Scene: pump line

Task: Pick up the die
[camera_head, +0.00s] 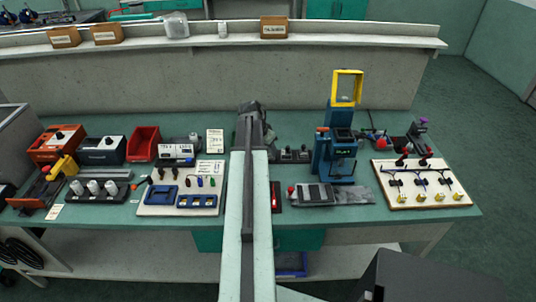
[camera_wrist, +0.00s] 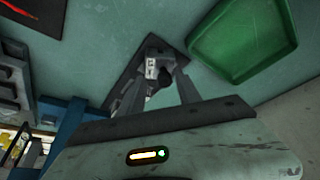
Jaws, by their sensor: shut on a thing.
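My gripper (camera_wrist: 154,74) shows in the wrist view, with its two grey fingers reaching in over a dark flat patch. It is shut on a small white die (camera_wrist: 151,68) with dark marks, which shows between the fingers. The fingers hide part of the die. I cannot tell whether the die still touches the surface under it. In the head view my arm reaches straight over the middle of the bench, and the die is not visible there.
A green tray (camera_wrist: 243,38) lies right of my gripper in the wrist view. In the head view a blue press with a yellow frame (camera_head: 347,88) stands right of my arm. A white tool board (camera_head: 182,208) lies left of it. A raised shelf (camera_head: 350,41) runs behind.

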